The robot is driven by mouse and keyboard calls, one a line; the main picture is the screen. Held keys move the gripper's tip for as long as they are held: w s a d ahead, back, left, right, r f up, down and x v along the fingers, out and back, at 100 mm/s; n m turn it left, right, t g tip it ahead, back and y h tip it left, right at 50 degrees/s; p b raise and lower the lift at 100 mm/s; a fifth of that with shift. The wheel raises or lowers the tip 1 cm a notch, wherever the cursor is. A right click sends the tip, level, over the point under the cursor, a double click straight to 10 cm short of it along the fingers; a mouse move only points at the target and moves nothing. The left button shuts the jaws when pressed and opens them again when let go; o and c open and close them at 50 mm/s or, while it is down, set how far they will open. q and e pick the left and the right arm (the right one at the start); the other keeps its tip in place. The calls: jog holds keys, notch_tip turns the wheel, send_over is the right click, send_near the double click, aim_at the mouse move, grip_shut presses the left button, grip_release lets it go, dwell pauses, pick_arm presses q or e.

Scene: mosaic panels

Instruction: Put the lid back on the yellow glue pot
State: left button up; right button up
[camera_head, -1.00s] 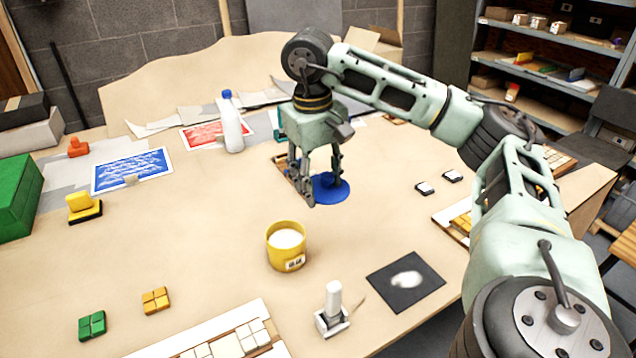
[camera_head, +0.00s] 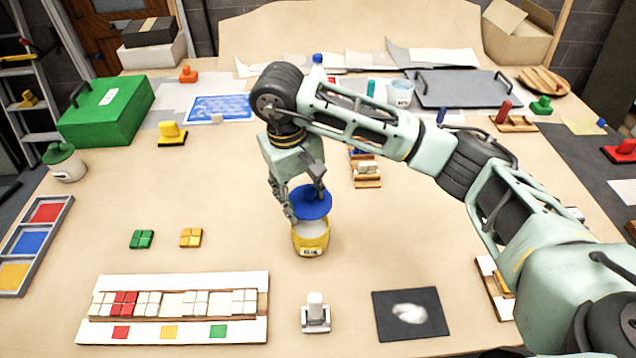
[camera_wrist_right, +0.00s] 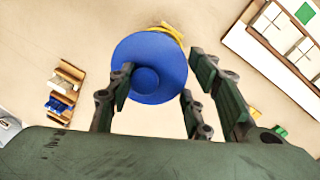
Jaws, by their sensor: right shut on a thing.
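The yellow glue pot (camera_head: 311,240) stands upright on the table in the head view, with white glue showing inside its open top. The blue round lid (camera_head: 312,203) is held just above the pot, over its far side, and does not fully cover the opening. My right gripper (camera_head: 305,200) is shut on the lid's knob. In the right wrist view, the lid (camera_wrist_right: 150,68) lies between the fingers, and a yellow edge of the pot (camera_wrist_right: 172,32) shows past it. My left gripper is not in view.
A white-handled stamp (camera_head: 316,312) and a dark mat with a white patch (camera_head: 395,325) lie in front of the pot. A long tile tray (camera_head: 262,290) is at front left, near green tiles (camera_head: 142,239) and yellow tiles (camera_head: 190,237).

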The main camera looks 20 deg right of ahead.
jog(key=shift+a+f, duration=0.15)
jog(key=shift+f, duration=0.4)
jog(key=shift+f+b, duration=0.35)
jog(key=shift+f, duration=0.4)
notch_tip(320, 180, down, 3)
jog(key=shift+r+b, duration=0.15)
jog(key=shift+b, duration=0.75)
jog(key=shift+f+b, duration=0.45)
jog(key=shift+b, duration=0.05)
jog(key=shift+b, duration=0.8)
jog(key=shift+f+b, duration=0.15)
jog(key=shift+b, duration=0.8)
dwell(0.7)
jog(key=o, duration=1.1)
jog(key=shift+o, duration=0.5)
